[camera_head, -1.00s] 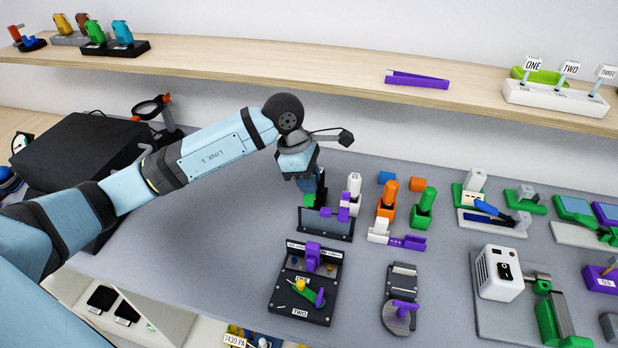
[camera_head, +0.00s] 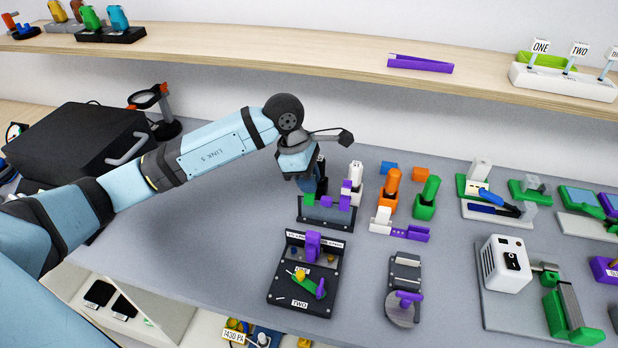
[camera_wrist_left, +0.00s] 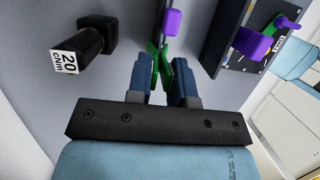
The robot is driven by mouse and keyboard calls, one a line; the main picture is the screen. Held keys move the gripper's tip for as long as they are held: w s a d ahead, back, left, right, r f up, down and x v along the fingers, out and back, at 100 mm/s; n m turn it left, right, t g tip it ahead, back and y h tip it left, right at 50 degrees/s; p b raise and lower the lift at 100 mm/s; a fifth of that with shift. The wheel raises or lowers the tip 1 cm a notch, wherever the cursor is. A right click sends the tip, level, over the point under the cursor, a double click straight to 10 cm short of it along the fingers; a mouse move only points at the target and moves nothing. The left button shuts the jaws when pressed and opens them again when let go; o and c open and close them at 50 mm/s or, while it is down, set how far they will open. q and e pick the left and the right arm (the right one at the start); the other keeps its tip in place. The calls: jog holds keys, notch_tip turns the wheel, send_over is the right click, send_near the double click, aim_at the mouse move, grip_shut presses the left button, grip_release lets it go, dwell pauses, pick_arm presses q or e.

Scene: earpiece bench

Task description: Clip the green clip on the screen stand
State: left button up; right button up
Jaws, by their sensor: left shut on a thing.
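My left gripper (camera_head: 309,191) points down over the panel's left end, shut on the green clip (camera_head: 308,200). The clip is at the panel's top edge; whether it is seated there I cannot tell. In the left wrist view the green clip (camera_wrist_left: 164,68) shows between the two blue fingers (camera_wrist_left: 160,82), beside the panel's thin edge and a purple clip (camera_wrist_left: 172,22). My right gripper is not in view.
A black box labelled ONE and TWO (camera_head: 285,290) stands in front of the stand. White, orange and green (camera_head: 426,200) upright tools stand to its right. In the left wrist view a black cylinder labelled 20 cNm (camera_wrist_left: 85,50) is near the fingers. The bench left of the stand is clear.

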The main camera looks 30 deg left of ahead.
pick_arm(q)
jog(key=o, duration=0.9)
jog(key=shift+a+r, duration=0.15)
jog(key=shift+r, duration=0.1)
jog(key=s+a+b, duration=0.1)
jog(key=a, duration=0.3)
jog(key=a+b, duration=0.1)
jog(key=a, duration=0.3)
jog(key=s+a+b, duration=0.1)
jog(key=a, duration=0.3)
jog(key=shift+s+r, duration=0.3)
jog(key=shift+s, duration=0.05)
jog(key=shift+d, duration=0.1)
